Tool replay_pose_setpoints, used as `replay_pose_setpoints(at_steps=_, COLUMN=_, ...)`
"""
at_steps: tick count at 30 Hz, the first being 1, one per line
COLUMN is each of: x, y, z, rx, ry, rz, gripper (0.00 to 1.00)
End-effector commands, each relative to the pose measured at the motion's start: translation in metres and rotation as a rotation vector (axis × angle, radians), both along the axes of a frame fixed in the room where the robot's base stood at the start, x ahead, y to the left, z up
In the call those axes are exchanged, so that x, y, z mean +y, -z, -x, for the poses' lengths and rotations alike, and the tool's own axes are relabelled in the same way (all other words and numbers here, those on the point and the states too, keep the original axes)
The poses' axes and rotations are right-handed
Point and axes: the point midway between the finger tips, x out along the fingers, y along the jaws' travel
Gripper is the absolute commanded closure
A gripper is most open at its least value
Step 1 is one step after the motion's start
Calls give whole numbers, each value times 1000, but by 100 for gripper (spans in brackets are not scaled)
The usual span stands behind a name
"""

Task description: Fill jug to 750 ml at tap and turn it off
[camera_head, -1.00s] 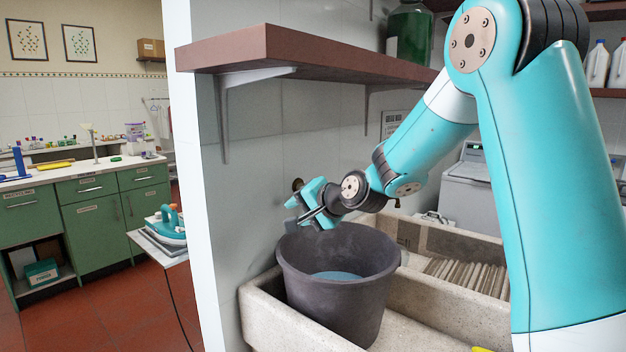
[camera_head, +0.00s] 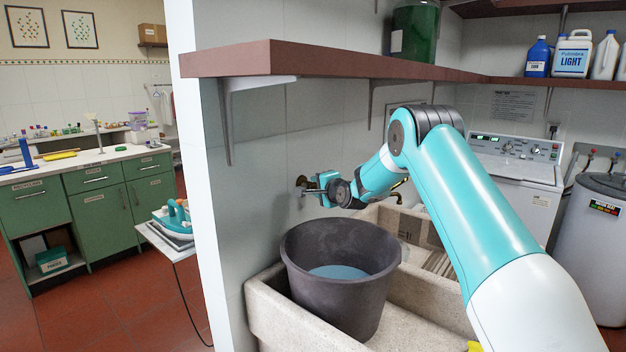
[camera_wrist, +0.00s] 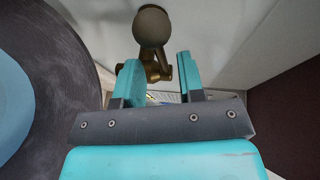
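A brass tap (camera_head: 302,184) sticks out of the tiled wall above the left end of the stone basin. In the wrist view the tap (camera_wrist: 152,62) has a round, dull knob at its near end. My gripper (camera_head: 318,188) is level with this tap and close to it. In the wrist view my gripper (camera_wrist: 158,75) is open, with the tap just beyond and partly between its two fingers; I cannot tell if they touch. A second brass tap (camera_head: 397,186) shows behind my arm. I see no jug that I can make out.
A dark grey bucket (camera_head: 325,285) holding bluish water stands in the stone washboard basin (camera_head: 262,312), below my gripper. A brown shelf (camera_head: 300,60) runs above my arm. A washing machine (camera_head: 520,190) stands at the right. An iron (camera_head: 175,218) sits on a board at left.

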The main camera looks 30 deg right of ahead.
Motion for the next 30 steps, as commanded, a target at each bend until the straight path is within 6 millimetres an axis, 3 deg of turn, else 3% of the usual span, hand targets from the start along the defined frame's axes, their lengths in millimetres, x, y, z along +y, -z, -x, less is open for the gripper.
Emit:
replay_pose_setpoints(at_steps=3, x=-1, y=2, z=-18, rx=0, ry=-1, rz=0, gripper=64)
replay_pose_setpoints(at_steps=9, x=-1, y=6, z=-35, rx=0, ry=-1, rz=1, gripper=64)
replay_pose_setpoints(at_steps=20, x=-2, y=8, z=-39, rx=1, ry=-1, rz=0, gripper=64)
replay_pose_setpoints(at_steps=21, x=-2, y=8, z=-39, rx=1, ry=-1, rz=0, gripper=66)
replay_pose_setpoints(at_steps=25, x=-2, y=8, z=-39, rx=1, ry=0, rz=0, gripper=96)
replay_pose_setpoints(at_steps=26, x=-2, y=8, z=-39, rx=1, ry=0, rz=0, gripper=100)
replay_pose_setpoints(at_steps=30, x=-2, y=8, z=-39, rx=1, ry=0, rz=0, gripper=100)
